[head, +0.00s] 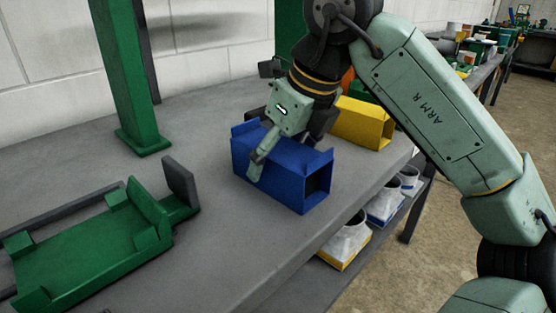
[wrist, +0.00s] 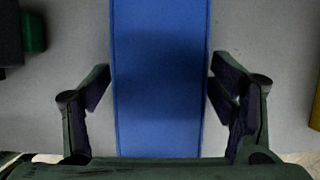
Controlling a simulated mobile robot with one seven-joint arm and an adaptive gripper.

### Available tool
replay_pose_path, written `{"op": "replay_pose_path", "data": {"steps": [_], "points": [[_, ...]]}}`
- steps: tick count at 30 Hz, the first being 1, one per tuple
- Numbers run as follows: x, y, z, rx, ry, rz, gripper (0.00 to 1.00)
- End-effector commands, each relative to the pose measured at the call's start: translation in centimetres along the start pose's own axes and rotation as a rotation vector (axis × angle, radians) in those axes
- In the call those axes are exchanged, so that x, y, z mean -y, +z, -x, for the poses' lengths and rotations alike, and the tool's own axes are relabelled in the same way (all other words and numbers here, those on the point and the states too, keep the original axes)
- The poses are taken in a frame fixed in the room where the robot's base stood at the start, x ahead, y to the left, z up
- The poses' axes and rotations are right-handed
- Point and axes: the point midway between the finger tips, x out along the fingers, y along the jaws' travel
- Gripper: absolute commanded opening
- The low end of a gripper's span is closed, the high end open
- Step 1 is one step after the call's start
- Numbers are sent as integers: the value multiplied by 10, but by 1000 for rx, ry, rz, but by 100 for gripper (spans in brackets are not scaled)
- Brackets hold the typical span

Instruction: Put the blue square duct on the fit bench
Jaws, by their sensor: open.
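The blue square duct (head: 283,172) lies on its side on the grey bench top, its open end facing the front right in the head view. In the wrist view the blue square duct (wrist: 160,85) runs up the middle of the picture. My gripper (head: 285,150) is over the duct, pointing down. In the wrist view my gripper (wrist: 160,95) is open, with one finger on each side of the duct and a gap between each finger and the duct's wall. The far finger is mostly hidden behind the duct in the head view.
A yellow square duct (head: 362,123) lies behind the blue one. A green fixture (head: 90,255) sits at the left of the bench (head: 215,215), and a green post (head: 130,75) stands behind it. Bare bench lies left of the blue duct.

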Motion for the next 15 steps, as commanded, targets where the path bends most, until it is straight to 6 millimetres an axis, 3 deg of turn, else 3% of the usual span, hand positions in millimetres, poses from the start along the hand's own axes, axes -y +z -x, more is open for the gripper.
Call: {"op": "replay_pose_path", "data": {"steps": [9, 15], "points": [[0, 1, 70, 1, -3, -3, 78], [0, 0, 99, 0, -1, -1, 78]]}}
